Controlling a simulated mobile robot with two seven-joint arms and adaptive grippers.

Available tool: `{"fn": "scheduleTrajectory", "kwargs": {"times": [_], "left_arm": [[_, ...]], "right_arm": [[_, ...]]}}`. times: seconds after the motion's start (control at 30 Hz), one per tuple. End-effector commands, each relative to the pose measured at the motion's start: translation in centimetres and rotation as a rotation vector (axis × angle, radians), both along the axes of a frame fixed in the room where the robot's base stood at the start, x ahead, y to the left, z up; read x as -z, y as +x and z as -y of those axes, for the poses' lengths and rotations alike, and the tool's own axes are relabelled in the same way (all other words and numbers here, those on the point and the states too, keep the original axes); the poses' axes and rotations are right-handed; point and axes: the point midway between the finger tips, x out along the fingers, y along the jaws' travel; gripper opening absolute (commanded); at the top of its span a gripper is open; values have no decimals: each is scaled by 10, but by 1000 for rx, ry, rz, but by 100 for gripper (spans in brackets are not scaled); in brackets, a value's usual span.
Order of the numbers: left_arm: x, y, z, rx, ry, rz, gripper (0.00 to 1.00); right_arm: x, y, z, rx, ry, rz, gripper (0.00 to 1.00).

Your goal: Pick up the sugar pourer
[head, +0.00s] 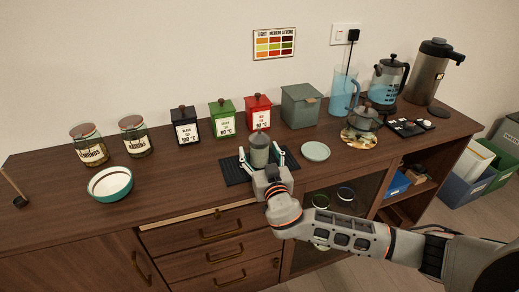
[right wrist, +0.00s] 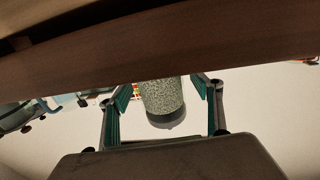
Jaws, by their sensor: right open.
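The sugar pourer is most likely the grey, speckled cylinder (head: 260,149) standing upright on a dark mat (head: 234,172) near the front of the wooden counter. My right gripper (head: 262,159) is open, with one finger on each side of the cylinder. In the right wrist view, the cylinder (right wrist: 162,98) stands between the two green-lined fingers of the right gripper (right wrist: 164,96), with a visible gap on both sides. The lower part of the cylinder is hidden by my gripper in the head view. My left gripper is not in view.
Black, green and red canisters (head: 258,112) and a grey-green box (head: 301,105) stand behind. A small pale plate (head: 315,151) lies just right of the mat. A bowl (head: 110,184) and glass jars (head: 89,146) stand at left; a teapot (head: 363,118) stands at right.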

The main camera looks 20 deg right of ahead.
Motion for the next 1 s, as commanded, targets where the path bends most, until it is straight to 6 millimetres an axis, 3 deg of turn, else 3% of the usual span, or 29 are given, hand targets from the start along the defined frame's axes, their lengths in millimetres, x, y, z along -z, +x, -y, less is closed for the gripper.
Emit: {"fn": "scheduleTrajectory", "kwargs": {"times": [0.3, 0.5, 0.83, 1.0], "left_arm": [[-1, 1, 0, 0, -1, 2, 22], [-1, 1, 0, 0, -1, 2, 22], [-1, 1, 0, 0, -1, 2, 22], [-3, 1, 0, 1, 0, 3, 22]], "right_arm": [[0, 3, 0, 0, 1, -1, 62], [0, 3, 0, 0, 1, 0, 12], [-3, 4, 0, 0, 1, 3, 11], [-15, 4, 0, 0, 3, 4, 11]]}}
